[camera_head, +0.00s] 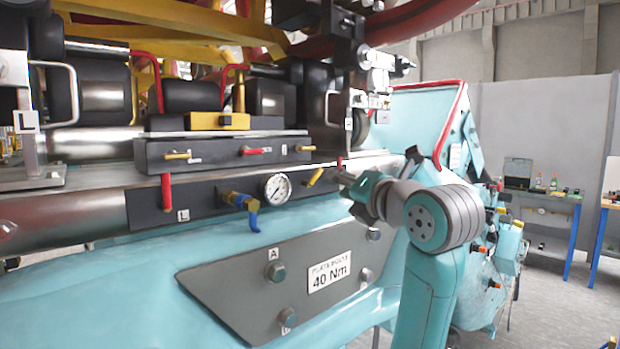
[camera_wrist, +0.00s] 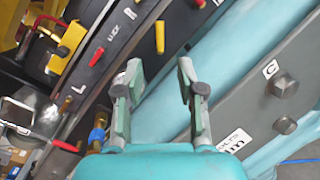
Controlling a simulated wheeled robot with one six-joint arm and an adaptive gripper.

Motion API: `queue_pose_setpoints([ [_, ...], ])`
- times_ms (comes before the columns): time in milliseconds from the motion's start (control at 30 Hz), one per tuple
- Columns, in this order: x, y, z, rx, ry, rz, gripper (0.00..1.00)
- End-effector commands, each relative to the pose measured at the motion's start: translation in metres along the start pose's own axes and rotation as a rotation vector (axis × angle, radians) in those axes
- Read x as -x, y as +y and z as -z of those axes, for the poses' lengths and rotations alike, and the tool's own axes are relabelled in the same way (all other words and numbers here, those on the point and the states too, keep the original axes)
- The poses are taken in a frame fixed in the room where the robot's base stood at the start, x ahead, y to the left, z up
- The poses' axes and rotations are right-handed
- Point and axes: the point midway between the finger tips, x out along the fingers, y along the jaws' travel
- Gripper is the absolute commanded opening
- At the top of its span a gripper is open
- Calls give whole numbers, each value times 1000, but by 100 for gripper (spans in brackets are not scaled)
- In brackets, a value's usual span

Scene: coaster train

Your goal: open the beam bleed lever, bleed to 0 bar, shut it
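The dark beam (camera_head: 215,203) carries a round white gauge (camera_head: 277,188), whose reading is too small to tell. A brass valve with a blue handle (camera_head: 253,220) hangs down left of the gauge. A tilted yellow lever (camera_head: 315,177) is to its right; it also shows in the wrist view (camera_wrist: 160,37). Red levers sit at the beam's left end (camera_head: 167,192) and right end (camera_head: 340,160). No label shows which is the bleed lever. My gripper (camera_head: 347,180) is right of the yellow lever. In the wrist view, its fingers (camera_wrist: 160,78) are apart and empty, with the yellow lever beyond them.
A grey plate marked 40 Nm (camera_head: 240,290) with several bolts lies below the beam. An upper block (camera_head: 215,151) with small yellow and red levers sits above. A teal panel edged in red (camera_head: 425,115) rises behind my arm. Workbenches (camera_head: 540,196) stand far right.

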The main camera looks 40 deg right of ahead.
Motion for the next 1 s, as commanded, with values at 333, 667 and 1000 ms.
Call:
queue_pose_setpoints([
  [333, -56, 0, 1, -2, 3, 0, 39],
  [667, -97, 0, 0, -1, 0, -1, 39],
  [1000, -102, 0, 0, -1, -1, -1, 39],
])
